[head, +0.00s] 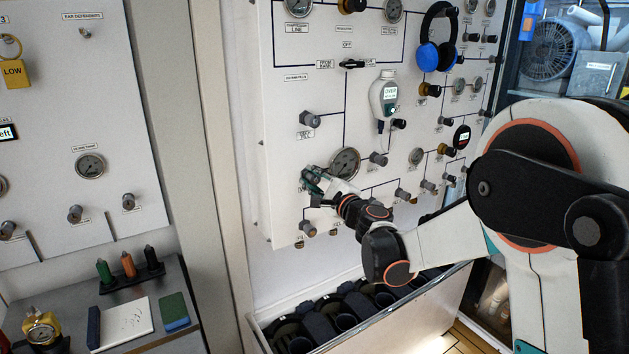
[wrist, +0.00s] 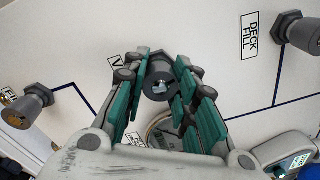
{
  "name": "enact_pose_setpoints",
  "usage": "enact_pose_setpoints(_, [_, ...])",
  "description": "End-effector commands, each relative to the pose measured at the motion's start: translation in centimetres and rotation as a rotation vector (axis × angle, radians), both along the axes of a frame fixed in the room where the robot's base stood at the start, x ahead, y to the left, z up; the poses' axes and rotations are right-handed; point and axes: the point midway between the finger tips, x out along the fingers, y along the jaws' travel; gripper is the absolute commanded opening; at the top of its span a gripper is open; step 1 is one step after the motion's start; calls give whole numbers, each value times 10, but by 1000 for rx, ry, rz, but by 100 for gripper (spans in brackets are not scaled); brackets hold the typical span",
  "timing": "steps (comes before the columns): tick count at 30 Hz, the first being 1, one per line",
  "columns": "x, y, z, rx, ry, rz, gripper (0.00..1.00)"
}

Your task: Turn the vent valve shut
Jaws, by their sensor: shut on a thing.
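The vent valve (wrist: 159,82) is a dark grey knob on the white fill panel (head: 285,90). In the wrist view it sits between the green-padded fingers of my gripper (wrist: 162,72), which is shut on it. A label (wrist: 116,65) beside it is partly covered, with only a "V" readable. In the head view my gripper (head: 313,180) is at the panel's lower left, left of a large round gauge (head: 345,162), and hides most of the valve. The knob's turn angle cannot be told.
The deck fill valve (wrist: 297,31) is at the upper right in the wrist view, and another valve (wrist: 28,107) is at the left. A white handheld meter (head: 383,98) hangs on the panel above my gripper. An open bin (head: 262,338) of dark gear stands below.

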Motion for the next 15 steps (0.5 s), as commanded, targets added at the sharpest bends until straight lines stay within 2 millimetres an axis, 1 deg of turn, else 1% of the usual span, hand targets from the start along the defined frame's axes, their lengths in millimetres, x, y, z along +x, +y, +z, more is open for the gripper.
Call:
enact_pose_setpoints(6, [0, -1, 0, 119, 80, -2, 2])
enact_pose_setpoints(15, [0, -1, 0, 209, 141, -2, 2])
